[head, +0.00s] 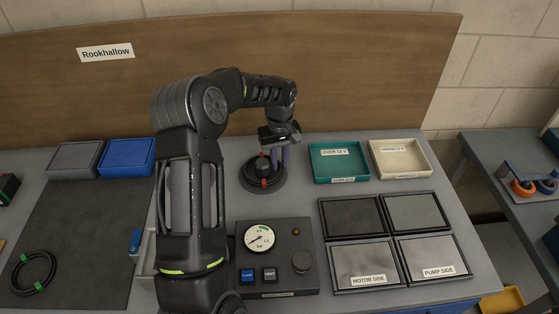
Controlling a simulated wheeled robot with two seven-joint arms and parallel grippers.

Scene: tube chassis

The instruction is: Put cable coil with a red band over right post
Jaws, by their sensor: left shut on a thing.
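The black cable coil with red bands (264,183) is at the dark round base (248,186) behind the gauge box. A dark upright piece shows in the middle, but whether the coil rings it or only lies over it is hard to tell. My left gripper (281,158) points down from above at the back right side of the coil, its purplish fingers shut on the coil. The fingertips are small and partly hidden. No separate right post can be made out. My right gripper is not in view.
A gauge box (277,284) stands in front of the base. Right are labelled plates (350,219), a teal tray (338,178) and a cream tray (428,172). Left, a coil with green bands (52,276) lies on a dark mat (95,215), with a blue tray (127,175) behind.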

